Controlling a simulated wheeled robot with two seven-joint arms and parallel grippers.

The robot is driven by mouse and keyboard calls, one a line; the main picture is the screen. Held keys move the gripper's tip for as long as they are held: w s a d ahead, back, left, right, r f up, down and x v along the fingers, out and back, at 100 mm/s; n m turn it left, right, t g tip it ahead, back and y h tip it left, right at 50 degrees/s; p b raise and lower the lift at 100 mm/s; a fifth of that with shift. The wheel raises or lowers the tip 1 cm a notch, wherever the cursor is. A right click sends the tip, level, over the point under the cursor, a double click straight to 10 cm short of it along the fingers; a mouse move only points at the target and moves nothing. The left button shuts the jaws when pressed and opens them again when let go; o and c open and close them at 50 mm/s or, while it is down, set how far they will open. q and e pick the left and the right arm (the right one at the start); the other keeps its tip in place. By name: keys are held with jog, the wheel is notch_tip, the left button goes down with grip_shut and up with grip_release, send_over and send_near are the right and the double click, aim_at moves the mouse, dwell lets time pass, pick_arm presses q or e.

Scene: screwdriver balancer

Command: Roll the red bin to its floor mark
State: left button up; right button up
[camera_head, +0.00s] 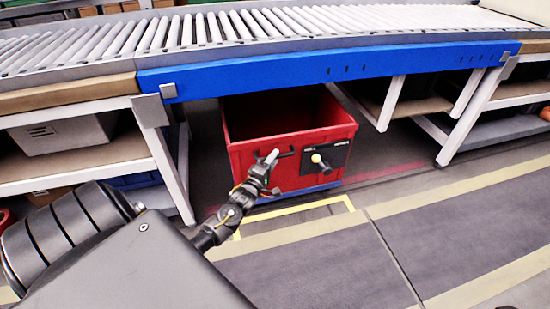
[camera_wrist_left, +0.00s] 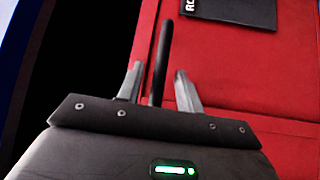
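The red bin (camera_head: 300,180) stands on the floor under the roller conveyor, its open top facing up. Its front face carries a dark handle bar, a black label panel (camera_head: 338,157) and a yellow knob (camera_head: 316,158). My left gripper (camera_head: 268,163) is at the left part of this face. In the left wrist view the dark handle bar (camera_wrist_left: 162,55) stands between the two fingers, with gaps on both sides, so the gripper is open around it. A yellow floor outline (camera_head: 295,208) lies just in front of the bin. My right gripper is not in view.
The blue conveyor beam (camera_head: 330,68) runs above the bin. White shelf legs (camera_head: 165,160) stand close on the left, and another leg (camera_head: 465,120) stands farther right. Shelves with a grey box (camera_head: 62,135) are at left. The grey floor (camera_head: 320,265) in front is clear.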

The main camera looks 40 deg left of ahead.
pick_arm(q)
jog(key=shift+w+a+r, duration=0.15)
jog(key=shift+w, duration=0.55)
grip_shut()
